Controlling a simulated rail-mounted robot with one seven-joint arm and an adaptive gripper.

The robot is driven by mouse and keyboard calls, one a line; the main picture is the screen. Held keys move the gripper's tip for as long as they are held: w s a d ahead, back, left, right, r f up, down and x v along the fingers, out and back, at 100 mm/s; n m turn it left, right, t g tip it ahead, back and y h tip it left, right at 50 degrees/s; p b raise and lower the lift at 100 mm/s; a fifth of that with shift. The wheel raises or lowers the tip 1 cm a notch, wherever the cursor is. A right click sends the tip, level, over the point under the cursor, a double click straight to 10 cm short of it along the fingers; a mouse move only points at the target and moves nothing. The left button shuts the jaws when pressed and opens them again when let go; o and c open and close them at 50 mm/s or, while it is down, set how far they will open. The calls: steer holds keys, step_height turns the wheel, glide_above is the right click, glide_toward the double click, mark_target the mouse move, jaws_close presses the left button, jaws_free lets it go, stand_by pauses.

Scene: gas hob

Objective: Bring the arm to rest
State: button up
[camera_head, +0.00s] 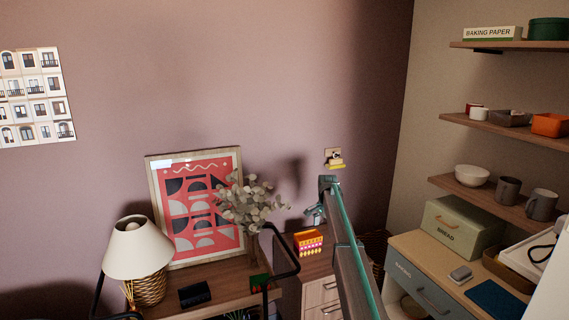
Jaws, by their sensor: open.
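My arm rises from the bottom centre, dark grey with teal edges, and bends at a joint near the middle of the view. My gripper (315,213) shows small and partly hidden just left of that joint, above the wooden drawer unit (319,292). It is open, and I see nothing held in it. Its fingertips are too small to make out clearly. No gas hob shows in this view.
An orange patterned box (308,242) stands on the drawer unit close below my gripper. A leafy plant (250,203), framed picture (200,208) and lamp (138,248) stand left. Shelves (500,201) and a green bread box (457,228) are right.

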steer(key=s+f+n+g, duration=0.1)
steer(key=s+f+n, duration=0.2)
steer(key=s+f, duration=0.95)
steer(key=s+f+n, duration=0.4)
steer(key=s+f, duration=0.5)
steer(key=s, duration=0.7)
steer(key=s+f+n+g, duration=0.1)
steer(key=s+f+n, duration=0.2)
steer(key=s+f, duration=0.95)
steer(key=s+f+g, duration=0.2)
steer(key=s+f, duration=0.1)
steer(key=s, duration=1.8)
steer(key=s+f+n+g, duration=0.1)
steer(key=s+f+g, duration=0.2)
steer(key=s, duration=1.9)
steer(key=shift+s+f+n, duration=0.25)
steer(key=shift+f+n, duration=0.05)
